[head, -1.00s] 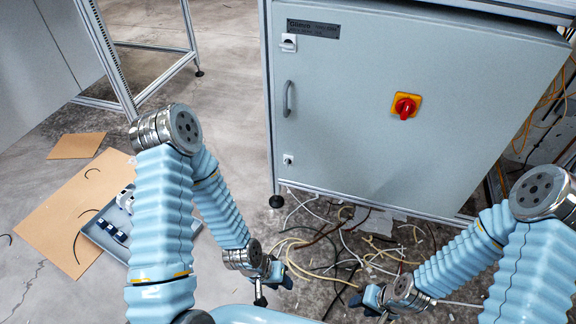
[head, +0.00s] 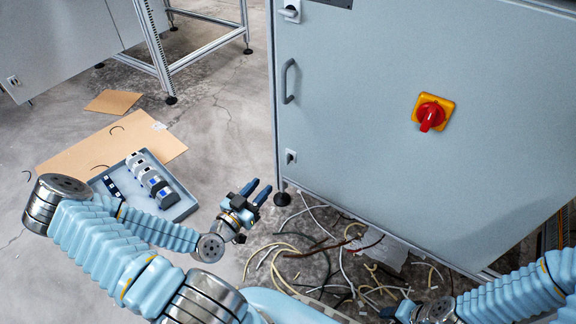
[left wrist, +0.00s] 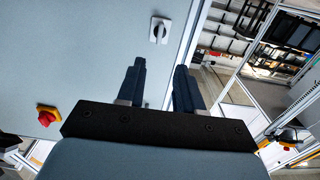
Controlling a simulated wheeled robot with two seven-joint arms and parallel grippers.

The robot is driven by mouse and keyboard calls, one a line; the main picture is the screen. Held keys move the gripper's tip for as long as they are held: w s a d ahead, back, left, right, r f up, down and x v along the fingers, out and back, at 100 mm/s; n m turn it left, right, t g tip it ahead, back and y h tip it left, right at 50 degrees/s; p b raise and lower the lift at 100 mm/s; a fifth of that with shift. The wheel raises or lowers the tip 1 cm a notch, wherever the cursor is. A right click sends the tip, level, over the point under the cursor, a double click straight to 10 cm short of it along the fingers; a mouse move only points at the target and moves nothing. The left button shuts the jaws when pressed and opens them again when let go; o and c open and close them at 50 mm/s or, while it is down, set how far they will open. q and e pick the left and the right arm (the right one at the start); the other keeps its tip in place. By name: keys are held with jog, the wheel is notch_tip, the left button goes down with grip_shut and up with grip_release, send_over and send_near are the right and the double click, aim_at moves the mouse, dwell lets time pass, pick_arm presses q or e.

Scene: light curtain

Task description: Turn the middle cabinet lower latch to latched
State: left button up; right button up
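The middle cabinet (head: 365,110) is grey with a closed door. Its lower latch (head: 290,156) is a small pale plate with a dark centre near the door's lower left edge; its turn position is too small to tell. My left gripper (head: 258,188) is open and empty, to the left of the lower latch and somewhat below it, apart from the door. In the left wrist view the fingers (left wrist: 160,65) stand apart, with a latch (left wrist: 160,30) above them; I cannot tell which latch it is. My right gripper (head: 395,312) shows only partly at the bottom.
The door carries a vertical handle (head: 289,80), an upper latch (head: 290,11) and a red switch (head: 430,113). Loose cables (head: 330,255) litter the floor below. A grey tray (head: 182,205) with parts and cardboard (head: 85,160) lie at left. Open floor lies left of the cabinet.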

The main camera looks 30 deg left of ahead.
pick_arm(q)
jog(key=b, duration=0.4)
send_near(286, 160)
jog(key=w, duration=0.8)
jog(key=shift+w+d+f+b, duration=0.1)
jog(key=shift+w+d+b, duration=0.2)
jog(key=shift+b, duration=0.1)
grip_shut()
